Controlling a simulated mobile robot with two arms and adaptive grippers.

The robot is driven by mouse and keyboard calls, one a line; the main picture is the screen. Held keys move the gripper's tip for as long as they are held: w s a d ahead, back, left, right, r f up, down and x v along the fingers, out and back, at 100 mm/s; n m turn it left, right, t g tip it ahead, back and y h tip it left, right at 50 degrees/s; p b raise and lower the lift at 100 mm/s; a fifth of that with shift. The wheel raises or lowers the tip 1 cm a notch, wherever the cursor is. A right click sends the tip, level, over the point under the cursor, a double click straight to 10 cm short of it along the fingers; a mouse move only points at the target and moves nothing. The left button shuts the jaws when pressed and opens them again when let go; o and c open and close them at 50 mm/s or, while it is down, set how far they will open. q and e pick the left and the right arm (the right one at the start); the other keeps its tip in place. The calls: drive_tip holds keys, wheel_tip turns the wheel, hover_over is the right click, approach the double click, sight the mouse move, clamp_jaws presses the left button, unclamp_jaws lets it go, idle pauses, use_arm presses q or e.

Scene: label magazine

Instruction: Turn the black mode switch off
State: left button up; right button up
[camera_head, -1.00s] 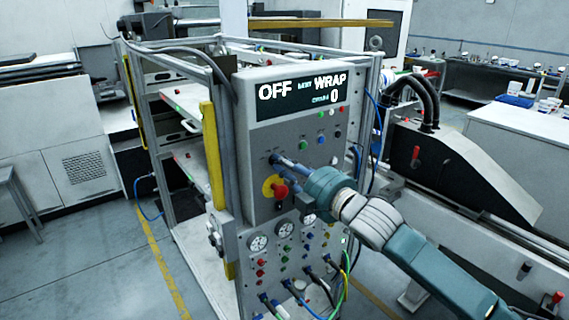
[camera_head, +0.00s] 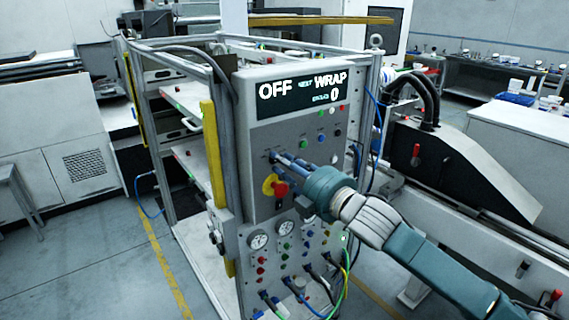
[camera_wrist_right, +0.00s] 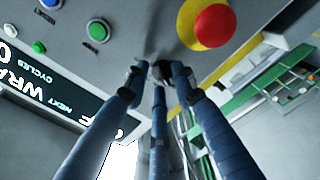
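The grey control panel (camera_head: 258,148) has a display (camera_head: 298,94) reading OFF, NEXT WRAP and 0. My right gripper (camera_head: 274,158) reaches the panel from the right, its fingertips at the panel face just above the red button. In the right wrist view, the three blue fingers (camera_wrist_right: 160,75) come together around a small dark spot where the black mode switch would be. The tips and pads mostly cover it, so its handle direction is hidden. Whether the fingers press on it cannot be told. My left gripper is not in view.
A red emergency button (camera_head: 281,189) on a yellow disc sits just below the fingers; it also shows in the right wrist view (camera_wrist_right: 213,26). Green and blue buttons (camera_head: 319,139) are above right. Gauges (camera_head: 259,240) and cables are below.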

drive_tip(key=v, duration=1.2)
